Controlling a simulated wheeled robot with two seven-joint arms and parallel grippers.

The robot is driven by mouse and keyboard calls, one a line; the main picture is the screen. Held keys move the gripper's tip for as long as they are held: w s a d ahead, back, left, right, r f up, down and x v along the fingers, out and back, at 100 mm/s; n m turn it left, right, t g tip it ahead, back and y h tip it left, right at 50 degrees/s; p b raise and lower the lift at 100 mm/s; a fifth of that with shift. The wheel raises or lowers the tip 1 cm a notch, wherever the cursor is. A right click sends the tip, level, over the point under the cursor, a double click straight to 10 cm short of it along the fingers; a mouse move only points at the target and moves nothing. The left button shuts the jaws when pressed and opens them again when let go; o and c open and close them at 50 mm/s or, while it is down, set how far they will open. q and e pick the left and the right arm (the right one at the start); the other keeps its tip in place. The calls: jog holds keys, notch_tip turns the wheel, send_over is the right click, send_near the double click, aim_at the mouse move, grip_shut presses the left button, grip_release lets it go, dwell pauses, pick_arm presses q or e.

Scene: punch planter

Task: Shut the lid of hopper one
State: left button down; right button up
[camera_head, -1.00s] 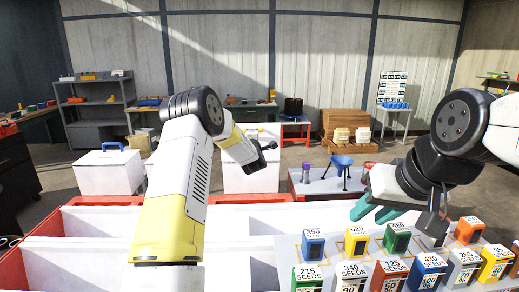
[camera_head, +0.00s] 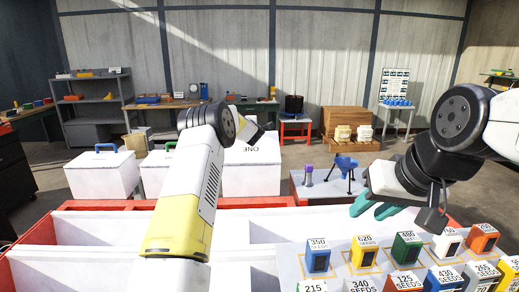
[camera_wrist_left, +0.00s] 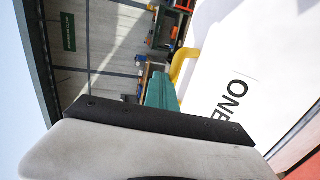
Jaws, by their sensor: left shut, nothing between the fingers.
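Hopper one (camera_head: 250,178) is a white box behind the planter, marked ONE, partly behind my left arm in the head view. In the left wrist view its white panel (camera_wrist_left: 232,55) carries the word ONE, with a yellow handle (camera_wrist_left: 183,66) at its edge. I cannot tell whether the lid lies flush. My left gripper (camera_wrist_left: 162,92) shows a teal finger close to the handle and panel; it is shut and empty. In the head view the left arm hides its fingertips. My right gripper (camera_head: 373,207) has teal fingers apart, empty, above the near right side.
White boxes with a blue handle (camera_head: 107,147) and a green handle (camera_head: 170,146) stand left of hopper one. A red-edged white planter (camera_head: 100,225) lies in front. Seed boxes (camera_head: 405,250) fill the right tray.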

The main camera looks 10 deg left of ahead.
pick_arm(q)
jog(key=w+f, duration=0.2)
jog(key=w+a+f, duration=0.1)
jog(key=w+f, duration=0.2)
jog(key=shift+w, duration=0.15)
jog(key=shift+w+a+f, duration=0.15)
jog(key=shift+w+f, duration=0.45)
jog(key=shift+f, duration=0.35)
